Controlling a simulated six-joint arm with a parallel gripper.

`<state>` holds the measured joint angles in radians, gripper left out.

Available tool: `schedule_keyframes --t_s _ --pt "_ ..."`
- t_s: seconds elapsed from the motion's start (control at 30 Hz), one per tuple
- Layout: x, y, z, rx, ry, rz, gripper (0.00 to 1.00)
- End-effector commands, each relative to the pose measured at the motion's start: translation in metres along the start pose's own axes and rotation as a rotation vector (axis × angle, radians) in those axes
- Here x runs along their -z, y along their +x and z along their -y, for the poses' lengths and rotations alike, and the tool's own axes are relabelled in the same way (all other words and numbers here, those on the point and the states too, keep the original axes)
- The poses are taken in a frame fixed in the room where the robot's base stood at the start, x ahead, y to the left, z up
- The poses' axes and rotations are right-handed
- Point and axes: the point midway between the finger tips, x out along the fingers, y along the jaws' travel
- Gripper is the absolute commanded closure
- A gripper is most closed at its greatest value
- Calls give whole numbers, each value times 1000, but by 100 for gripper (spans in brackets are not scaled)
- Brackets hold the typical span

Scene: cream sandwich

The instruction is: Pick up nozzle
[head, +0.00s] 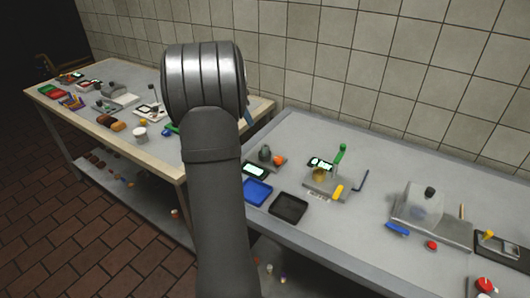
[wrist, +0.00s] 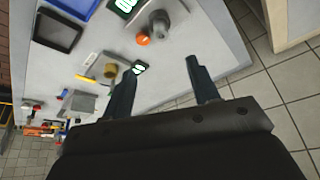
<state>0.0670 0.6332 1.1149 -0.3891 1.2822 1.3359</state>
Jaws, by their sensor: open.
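I cannot tell for certain which piece is the nozzle. A small grey stepped piece (wrist: 158,23) lies near the table's edge in the wrist view, beside an orange ball (wrist: 143,39); the grey piece also shows in the head view (head: 265,153). A brass-coloured cup-like piece (wrist: 110,70) sits by a device with a green-lit display. My gripper (wrist: 159,68) is open, with nothing between its two dark fingers. In the wrist view its fingers point toward the table edge, below the grey piece and apart from it. My arm hides the gripper in the head view.
The grey table (head: 370,250) also holds a blue tray (head: 257,192), a black tray (head: 289,207) and a metal box-like machine (head: 430,208). A second table (head: 62,101), crowded with small items, stands at left. A tiled wall runs behind.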

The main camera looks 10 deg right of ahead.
Motion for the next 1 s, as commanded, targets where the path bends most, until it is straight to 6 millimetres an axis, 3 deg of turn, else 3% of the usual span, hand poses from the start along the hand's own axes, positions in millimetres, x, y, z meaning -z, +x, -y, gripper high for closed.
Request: schedule_keyframes --t_s 0.4,0.77,1.0 --pt "0 90 -1 -3 -2 2 45" --pt "2 117 -1 -1 -2 2 45" --pt "8 151 0 -2 -2 3 45"
